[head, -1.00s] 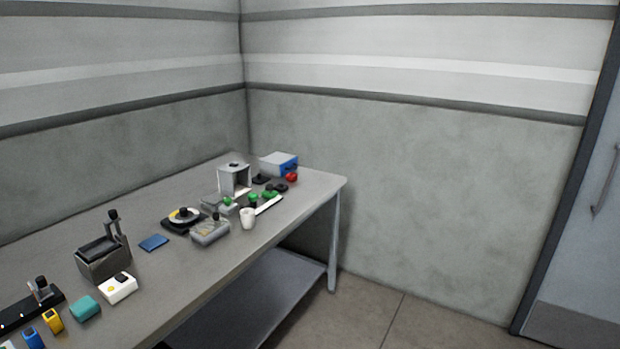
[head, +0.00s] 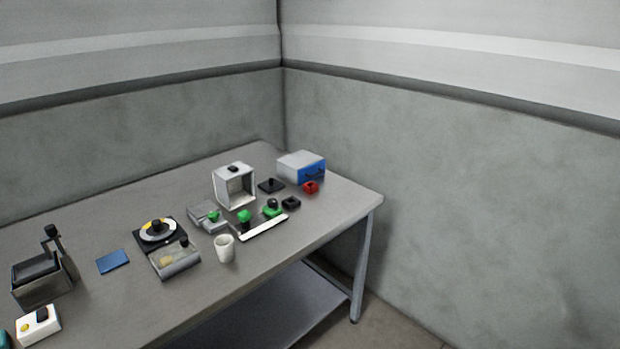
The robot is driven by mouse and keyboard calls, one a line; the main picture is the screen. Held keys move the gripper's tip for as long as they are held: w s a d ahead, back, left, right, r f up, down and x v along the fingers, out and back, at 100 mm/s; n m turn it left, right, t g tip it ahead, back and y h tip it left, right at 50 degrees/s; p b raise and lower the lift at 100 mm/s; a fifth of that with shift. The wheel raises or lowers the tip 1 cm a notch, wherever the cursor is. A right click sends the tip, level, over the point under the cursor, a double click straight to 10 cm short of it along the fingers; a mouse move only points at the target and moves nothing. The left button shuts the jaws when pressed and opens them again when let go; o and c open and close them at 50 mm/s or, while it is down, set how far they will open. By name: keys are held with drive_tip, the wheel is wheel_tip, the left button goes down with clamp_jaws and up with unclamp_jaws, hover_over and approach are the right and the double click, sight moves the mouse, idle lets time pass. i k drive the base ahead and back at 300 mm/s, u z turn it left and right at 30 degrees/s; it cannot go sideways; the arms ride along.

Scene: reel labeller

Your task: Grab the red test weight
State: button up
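A small red object (head: 311,187), which looks like the red test weight, sits on the grey table (head: 345,205) near its far right end. It stands just in front of a white box with a blue front (head: 302,167). A small black block (head: 291,203) lies to its left and nearer to me. My gripper is not in view.
An open white box (head: 234,186), a black plate with a knob (head: 271,185), green-topped pieces (head: 272,209), a white strip (head: 263,228) and a white cup (head: 224,248) stand left of the red object. The table's right end is bare.

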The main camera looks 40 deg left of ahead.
sight(311, 188)
drive_tip(key=u, duration=0.45)
drive_tip(key=i, duration=1.1)
drive_tip(key=u, duration=1.75)
drive_tip(key=i, duration=1.25)
drive_tip(key=u, duration=0.4)
